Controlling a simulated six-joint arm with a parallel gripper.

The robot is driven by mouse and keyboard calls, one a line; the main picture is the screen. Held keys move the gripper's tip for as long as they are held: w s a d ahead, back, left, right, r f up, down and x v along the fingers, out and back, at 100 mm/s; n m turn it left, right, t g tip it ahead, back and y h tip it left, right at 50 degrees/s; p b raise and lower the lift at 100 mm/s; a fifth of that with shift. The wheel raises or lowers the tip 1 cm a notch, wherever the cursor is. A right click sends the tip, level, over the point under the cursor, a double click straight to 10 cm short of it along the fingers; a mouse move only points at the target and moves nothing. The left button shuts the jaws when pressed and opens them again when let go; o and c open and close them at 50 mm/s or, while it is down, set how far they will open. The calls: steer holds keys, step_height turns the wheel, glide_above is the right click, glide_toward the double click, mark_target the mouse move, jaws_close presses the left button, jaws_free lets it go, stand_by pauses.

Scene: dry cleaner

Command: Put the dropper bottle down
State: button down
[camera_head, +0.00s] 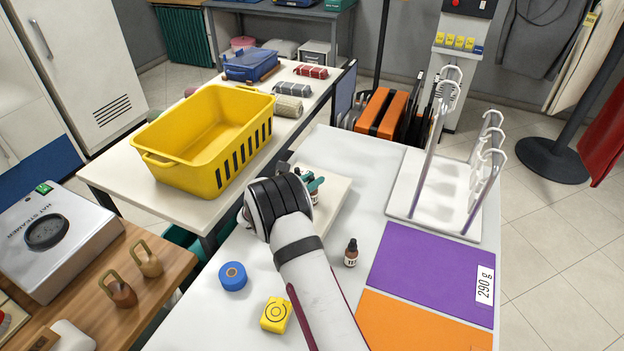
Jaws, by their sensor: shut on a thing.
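My gripper (306,180) is mostly hidden behind my dark, ribbed wrist. It is shut on a small dark bottle (314,198), apparently a dropper bottle, of which only a small part shows beside teal parts. The bottle is over or on a white board (335,196) on the pale table; I cannot tell whether it touches. A second brown dropper bottle (351,257) with a black top and white label stands upright on the table, right of my arm and apart from it.
A blue round tin (233,276) and a yellow block (276,315) lie left of my arm. Purple (430,270) and orange (415,325) mats lie right. A white rack (408,205) stands at the back right. A yellow basket (190,160) is on another table.

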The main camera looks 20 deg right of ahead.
steer(key=c, duration=0.7)
jaws_free()
